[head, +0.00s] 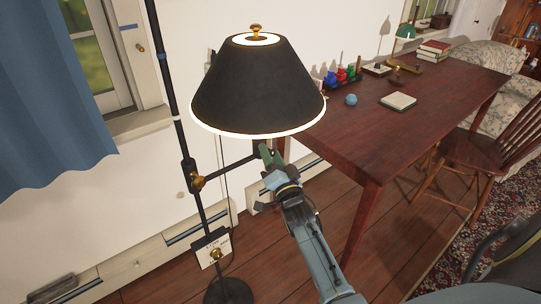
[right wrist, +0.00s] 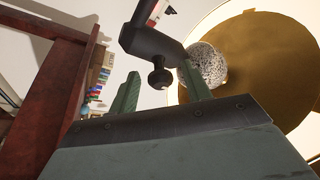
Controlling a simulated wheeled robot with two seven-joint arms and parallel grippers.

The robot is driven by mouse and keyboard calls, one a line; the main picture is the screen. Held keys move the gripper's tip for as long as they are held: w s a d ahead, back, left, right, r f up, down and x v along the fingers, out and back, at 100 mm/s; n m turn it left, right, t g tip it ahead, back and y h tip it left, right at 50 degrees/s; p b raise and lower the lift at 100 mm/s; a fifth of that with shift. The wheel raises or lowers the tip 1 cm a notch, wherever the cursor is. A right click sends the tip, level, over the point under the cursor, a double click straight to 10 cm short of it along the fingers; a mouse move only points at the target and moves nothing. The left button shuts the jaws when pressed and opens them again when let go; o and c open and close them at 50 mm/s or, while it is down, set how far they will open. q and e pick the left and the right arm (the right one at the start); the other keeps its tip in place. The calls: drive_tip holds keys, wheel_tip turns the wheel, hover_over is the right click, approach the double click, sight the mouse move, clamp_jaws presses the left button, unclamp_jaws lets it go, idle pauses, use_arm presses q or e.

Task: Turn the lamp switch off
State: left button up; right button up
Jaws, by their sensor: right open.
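The floor lamp's black shade (head: 258,88) shows in the head view, with bright, glowing-looking rims at its top and bottom. Its dark stand (head: 178,110) rises on the left, with a side arm reaching under the shade. My right gripper (head: 270,155) is below the shade's lower rim. In the right wrist view, a small dark round knob (right wrist: 158,78), apparently the lamp switch, hangs from a dark socket piece between the two green fingers of the open gripper (right wrist: 160,88). I cannot tell if either finger touches it. A speckled bulb (right wrist: 207,64) sits behind the right finger. My left gripper is not seen.
A dark red wooden desk (head: 350,135) stands to the right of the lamp, with small items and a green lamp (head: 405,32) on it. A wooden chair (head: 490,165) is at its right. A blue curtain (head: 50,100) hangs at the left.

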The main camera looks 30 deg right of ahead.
drive_tip(key=shift+w+d+r, duration=0.1)
drive_tip(key=shift+w+r, duration=0.05)
drive_tip(key=shift+w, duration=0.3)
drive_tip(key=c, duration=1)
